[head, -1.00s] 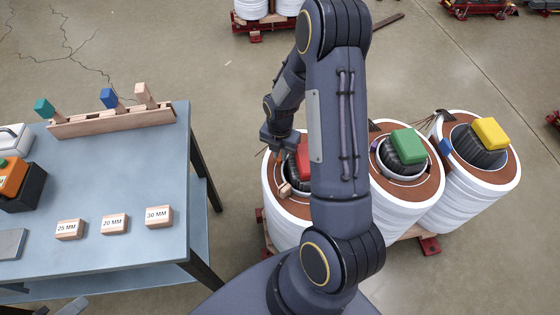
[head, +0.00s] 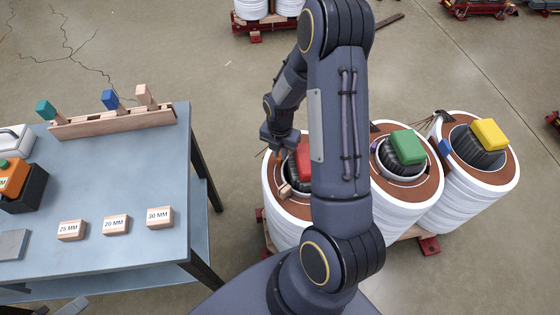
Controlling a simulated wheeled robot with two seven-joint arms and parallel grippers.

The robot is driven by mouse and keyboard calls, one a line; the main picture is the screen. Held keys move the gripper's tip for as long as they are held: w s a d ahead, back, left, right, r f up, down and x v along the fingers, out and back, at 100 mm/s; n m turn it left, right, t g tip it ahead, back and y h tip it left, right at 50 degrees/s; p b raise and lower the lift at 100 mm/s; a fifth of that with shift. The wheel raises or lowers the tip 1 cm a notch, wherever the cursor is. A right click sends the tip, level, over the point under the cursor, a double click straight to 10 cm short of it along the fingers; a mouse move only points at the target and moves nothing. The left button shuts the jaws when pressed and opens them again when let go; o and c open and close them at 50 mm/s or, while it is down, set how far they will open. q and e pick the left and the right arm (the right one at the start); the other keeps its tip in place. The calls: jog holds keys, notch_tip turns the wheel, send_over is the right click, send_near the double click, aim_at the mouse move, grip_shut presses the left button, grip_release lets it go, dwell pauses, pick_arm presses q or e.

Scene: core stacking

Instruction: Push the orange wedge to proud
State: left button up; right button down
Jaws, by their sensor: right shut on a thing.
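My right gripper (head: 283,152) points down at the left edge of the opening in the left white coil drum (head: 290,228). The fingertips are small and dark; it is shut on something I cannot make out. A small tan-orange piece (head: 286,189), possibly the orange wedge, lies at the front left of that opening, just below the gripper; I cannot tell whether they touch. A red block (head: 304,160) sits on the core there, partly hidden behind my right arm. My left gripper is not in view.
Middle and right drums carry a green block (head: 407,147) and a yellow block (head: 489,134). A blue-grey table (head: 165,250) on the left holds a wooden rack (head: 115,122) and labelled blocks reading 25 MM (head: 71,230), 20 MM (head: 116,224) and 30 MM (head: 160,217). Floor between table and drums is clear.

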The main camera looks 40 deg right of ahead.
aim_at(280, 157)
jog(key=shift+r+p, duration=0.6)
jog(key=shift+r, duration=0.45)
jog(key=c, duration=1.3)
grip_release()
jog(key=shift+r+p, duration=0.3)
jog(key=shift+r, duration=3.55)
